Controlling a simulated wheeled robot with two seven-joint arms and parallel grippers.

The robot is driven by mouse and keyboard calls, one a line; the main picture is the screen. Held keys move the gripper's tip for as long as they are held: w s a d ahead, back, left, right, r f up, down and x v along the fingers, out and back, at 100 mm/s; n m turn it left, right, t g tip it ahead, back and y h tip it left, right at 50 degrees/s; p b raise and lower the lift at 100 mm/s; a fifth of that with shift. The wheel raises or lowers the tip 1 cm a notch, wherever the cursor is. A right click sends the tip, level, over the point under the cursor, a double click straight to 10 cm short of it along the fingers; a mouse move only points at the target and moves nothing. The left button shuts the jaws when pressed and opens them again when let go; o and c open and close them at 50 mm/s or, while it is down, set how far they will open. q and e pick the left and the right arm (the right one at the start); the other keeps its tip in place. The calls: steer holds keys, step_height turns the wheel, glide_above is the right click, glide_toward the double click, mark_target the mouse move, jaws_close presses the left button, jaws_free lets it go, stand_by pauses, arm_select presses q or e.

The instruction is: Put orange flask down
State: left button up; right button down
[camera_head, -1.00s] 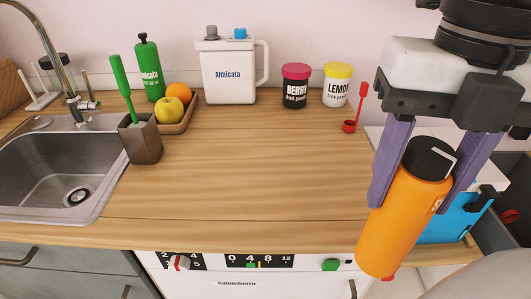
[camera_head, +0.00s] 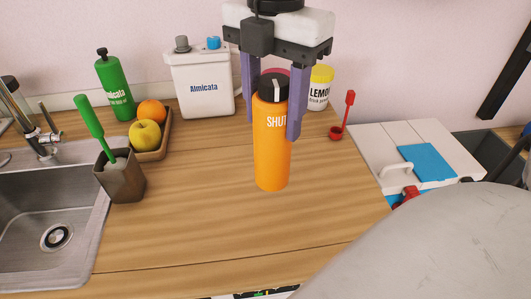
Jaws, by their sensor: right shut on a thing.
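The orange flask (camera_head: 271,150) with its black cap is upright over the middle of the wooden counter (camera_head: 200,215). My right gripper (camera_head: 272,108) comes down from above, its two purple fingers on either side of the flask's top, and is shut on it. The flask's base is at or close above the counter; I cannot tell whether it touches. My left gripper is not in view.
A white Almicata jug (camera_head: 202,85) stands behind to the left. A brown cup (camera_head: 121,178) stands near the sink (camera_head: 50,215). Counter around the flask is clear.

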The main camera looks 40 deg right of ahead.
mark_target(272, 145)
steer(key=shift+f, duration=3.2)
steer(key=shift+w+f, duration=0.1)
steer(key=shift+f, duration=0.1)
steer(key=c, duration=1.3)
jaws_free()
steer(key=o, duration=0.4)
